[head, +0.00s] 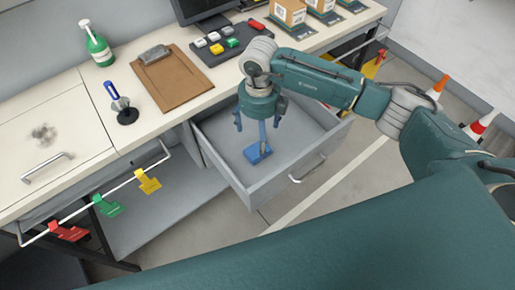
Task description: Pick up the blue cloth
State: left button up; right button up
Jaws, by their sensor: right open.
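The blue cloth (252,157) looks like a small flat blue piece on the floor of the open grey drawer (222,124). A narrow blue-grey upright shape stands between it and my right gripper; I cannot tell whether that is part of the cloth or of the gripper. My right gripper (260,122) points down over the drawer, just above the cloth, with its fingers spread apart. Whether a fingertip touches the cloth is unclear. My left gripper is not in view.
The drawer's walls and front handle (307,170) surround the cloth. On the counter are a clipboard (172,80), a green bottle (97,45), a blue-handled tool (119,103) and small boxes (289,12). Coloured tags hang from a rail (120,185) at left.

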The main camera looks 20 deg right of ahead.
aim_at(258, 149)
jog(key=shift+f, duration=0.85)
jog(key=f, duration=0.1)
jog(key=f+p, duration=0.2)
jog(key=f, duration=0.1)
jog(key=shift+s+a+f, duration=0.1)
jog(key=shift+a, duration=0.15)
jog(key=shift+f+p, duration=0.3)
jog(key=shift+f, duration=0.3)
jog(key=c, duration=1.4)
